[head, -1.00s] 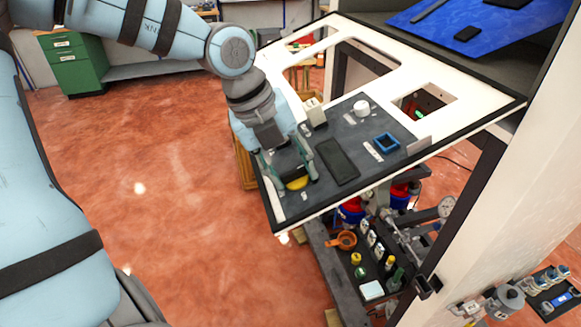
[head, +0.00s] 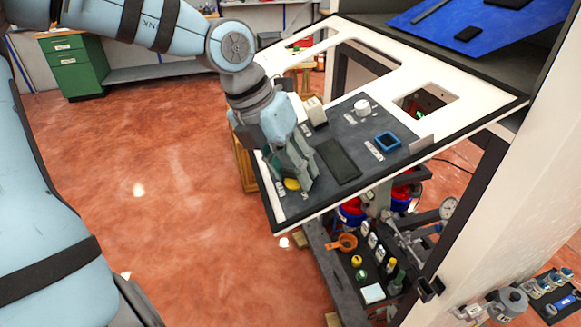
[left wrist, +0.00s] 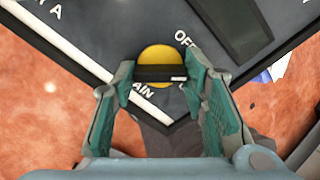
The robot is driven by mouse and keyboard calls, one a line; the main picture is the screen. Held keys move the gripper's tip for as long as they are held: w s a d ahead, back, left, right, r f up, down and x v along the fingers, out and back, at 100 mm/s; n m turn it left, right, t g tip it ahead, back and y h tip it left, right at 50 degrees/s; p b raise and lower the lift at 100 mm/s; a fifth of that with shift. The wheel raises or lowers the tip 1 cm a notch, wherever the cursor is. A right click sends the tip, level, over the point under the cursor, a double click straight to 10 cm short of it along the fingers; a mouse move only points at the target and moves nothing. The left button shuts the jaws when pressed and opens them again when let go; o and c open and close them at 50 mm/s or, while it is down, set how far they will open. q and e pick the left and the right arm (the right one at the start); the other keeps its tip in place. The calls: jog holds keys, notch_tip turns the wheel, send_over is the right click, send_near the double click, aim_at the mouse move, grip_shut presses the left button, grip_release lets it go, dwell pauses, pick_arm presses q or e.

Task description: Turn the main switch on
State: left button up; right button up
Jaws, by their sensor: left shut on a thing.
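The main switch is a yellow disc (left wrist: 157,55) with a black bar handle (left wrist: 160,73) across it, at the near corner of the dark control panel (left wrist: 112,45). The handle lies level across the left wrist view, with a white mark at its right end. The letters OFF show above right of the disc, and part of MAIN below left; another label is half hidden by a finger. My left gripper (left wrist: 160,76) is shut on the handle, fingers at its two ends. In the head view my left gripper (head: 298,180) partly hides the yellow disc (head: 292,184).
The panel also carries a black screen (head: 339,160), a blue-framed square (head: 387,142) and a white knob (head: 362,107). The white frame (head: 440,140) has open cut-outs. Below stands a dark rack (head: 350,262) with small items. Floor to the left is clear.

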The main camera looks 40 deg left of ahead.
pick_arm(q)
jog(key=m, duration=0.4)
jog(key=shift+r+m, duration=0.1)
jog(key=shift+m, duration=0.2)
jog(key=m+p, duration=0.1)
jog(key=m, duration=0.3)
jog(key=shift+w, duration=0.1)
jog(key=shift+m, duration=0.3)
jog(key=o, duration=1.2)
jog(key=shift+c, duration=0.2)
jog(key=shift+a+r, duration=0.1)
jog(key=shift+r, duration=0.15)
jog(key=v, duration=1.1)
jog(key=shift+r, duration=0.15)
